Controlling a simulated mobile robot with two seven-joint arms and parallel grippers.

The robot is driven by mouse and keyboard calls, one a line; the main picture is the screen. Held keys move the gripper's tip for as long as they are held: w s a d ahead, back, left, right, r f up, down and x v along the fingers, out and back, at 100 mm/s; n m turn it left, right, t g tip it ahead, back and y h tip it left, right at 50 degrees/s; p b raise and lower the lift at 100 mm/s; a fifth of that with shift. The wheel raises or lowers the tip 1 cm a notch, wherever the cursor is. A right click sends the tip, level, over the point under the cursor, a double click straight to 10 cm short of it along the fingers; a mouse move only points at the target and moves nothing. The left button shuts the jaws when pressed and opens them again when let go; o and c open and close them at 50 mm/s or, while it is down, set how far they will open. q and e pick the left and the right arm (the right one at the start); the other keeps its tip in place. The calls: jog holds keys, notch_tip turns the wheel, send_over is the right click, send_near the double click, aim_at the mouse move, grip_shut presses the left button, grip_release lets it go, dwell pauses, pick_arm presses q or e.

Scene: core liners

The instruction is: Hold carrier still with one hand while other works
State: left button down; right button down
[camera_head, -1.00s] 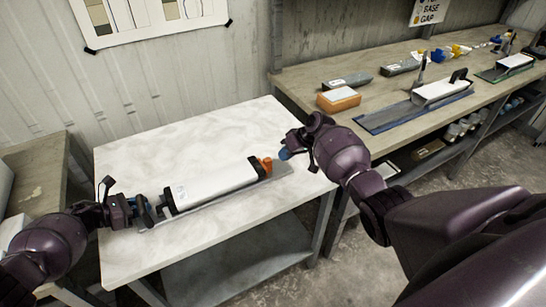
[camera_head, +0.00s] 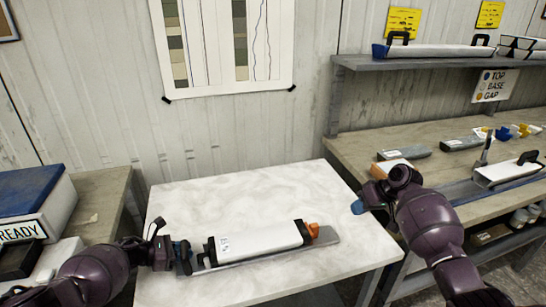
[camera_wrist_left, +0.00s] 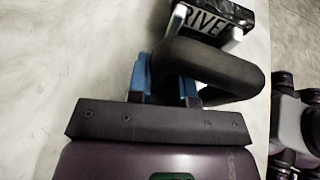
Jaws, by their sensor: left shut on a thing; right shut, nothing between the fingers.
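The carrier (camera_head: 255,239) is a long white body with black ends and an orange piece (camera_head: 313,230) at its right end. It lies along a grey strip (camera_head: 325,236) on a white marbled table. My left gripper (camera_head: 184,256) is at its left end, with blue fingers shut on the black loop handle. The left wrist view shows this handle (camera_wrist_left: 225,65) between the fingers (camera_wrist_left: 160,85), beside a white label reading "RIVE", partly cut off. My right gripper (camera_head: 358,206) is shut and empty, above the table's right edge, apart from the carrier.
The marbled table top (camera_head: 240,190) is clear behind the carrier. A workbench (camera_head: 350,150) on the right holds grey blocks (camera_head: 405,152), an orange-sided block (camera_head: 390,168) and another carrier (camera_head: 505,173). A blue-lidded box (camera_head: 30,190) marked "READY" stands on the left.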

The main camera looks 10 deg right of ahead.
pick_arm(q)
jog(key=shift+a, duration=0.1)
jog(key=c, duration=0.9)
grip_release()
jog(key=shift+c, duration=0.2)
jog(key=shift+v, duration=6)
jog(key=shift+r, duration=0.1)
